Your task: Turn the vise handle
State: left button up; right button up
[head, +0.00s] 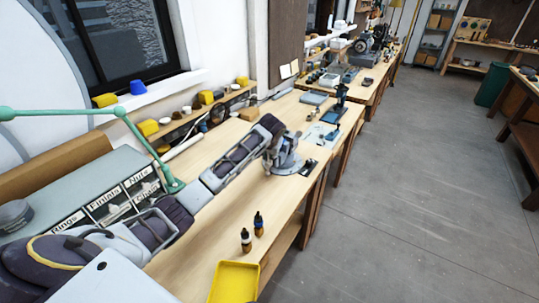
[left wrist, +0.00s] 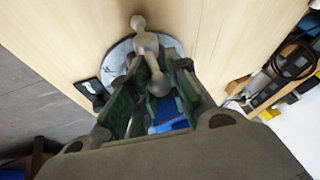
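The grey vise (head: 288,163) stands on the bench near its right edge. In the left wrist view its round base (left wrist: 118,58) lies under a grey handle (left wrist: 141,42) with ball-shaped ends. My left gripper (head: 274,143) is at the vise, and the arm hides part of it in the head view. In the left wrist view the fingers of my left gripper (left wrist: 153,88) are apart, with green inner pads. The near ball end of the handle shows between them, with gaps on both sides. A blue part (left wrist: 168,115) shows below the handle. My right gripper is not in view.
Two small dark bottles (head: 252,232) and a yellow tray (head: 234,283) are at the near bench edge. A green lamp arm (head: 120,112) and a labelled drawer box (head: 110,202) stand left. A small dark item (left wrist: 88,90) lies beside the vise base.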

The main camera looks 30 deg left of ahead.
pick_arm(q)
jog(key=o, duration=0.5)
jog(key=shift+s+a, duration=0.1)
jog(key=shift+a, duration=0.15)
jog(key=shift+d+r, duration=0.1)
jog(key=shift+d, duration=0.05)
jog(key=shift+r, duration=0.1)
jog(key=shift+v, duration=5.85)
